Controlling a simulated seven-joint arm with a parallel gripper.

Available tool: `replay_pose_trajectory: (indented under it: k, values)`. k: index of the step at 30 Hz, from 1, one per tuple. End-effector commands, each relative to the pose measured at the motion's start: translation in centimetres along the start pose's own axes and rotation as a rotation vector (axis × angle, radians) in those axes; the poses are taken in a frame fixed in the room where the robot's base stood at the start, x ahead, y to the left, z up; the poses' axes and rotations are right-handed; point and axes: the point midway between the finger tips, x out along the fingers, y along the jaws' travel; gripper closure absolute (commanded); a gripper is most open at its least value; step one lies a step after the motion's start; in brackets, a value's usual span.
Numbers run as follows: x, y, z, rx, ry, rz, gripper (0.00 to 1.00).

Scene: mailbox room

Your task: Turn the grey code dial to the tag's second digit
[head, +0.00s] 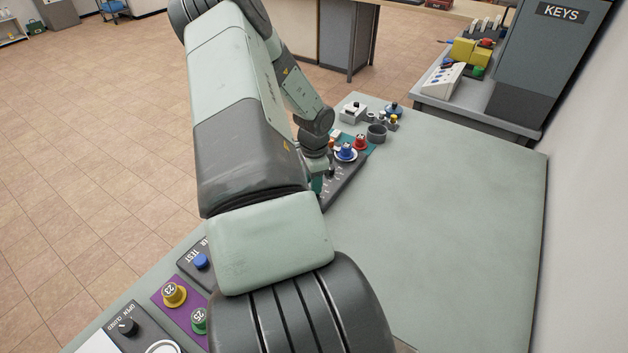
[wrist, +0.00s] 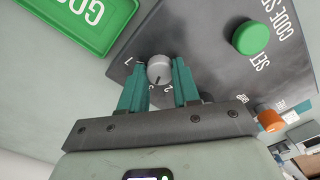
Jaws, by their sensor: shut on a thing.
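The grey code dial (wrist: 160,69) sits on a dark panel (wrist: 205,35) in the wrist view. A dark pointer line on its face points toward the bottom of the picture. Small white digits stand around it, partly hidden by the fingers and too blurred to read surely. My gripper (wrist: 160,86) has its two teal fingers on either side of the dial, shut on it. In the head view my arm hides the dial and most of the gripper; part of the dark panel (head: 345,183) shows. I cannot make out a tag giving the code.
A green button (wrist: 250,38) beside "CODE SET" and an orange knob (wrist: 270,120) are near the gripper. A green plate (wrist: 75,20) lies beside the panel. Blue (head: 346,152) and red (head: 360,142) knobs stand beyond. The table's right side (head: 450,220) is clear.

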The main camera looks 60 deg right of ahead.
Motion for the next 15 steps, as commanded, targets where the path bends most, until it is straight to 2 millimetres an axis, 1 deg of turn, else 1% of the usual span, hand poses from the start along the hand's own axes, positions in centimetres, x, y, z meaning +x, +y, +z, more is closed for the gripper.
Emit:
replay_pose_trajectory:
  k: [6, 15]
  values:
    - [-0.03, -0.05, 0.14, 0.038, -0.003, 0.0, 0.99]
    - [-0.02, -0.06, 0.16, 0.044, -0.003, 0.0, 0.99]
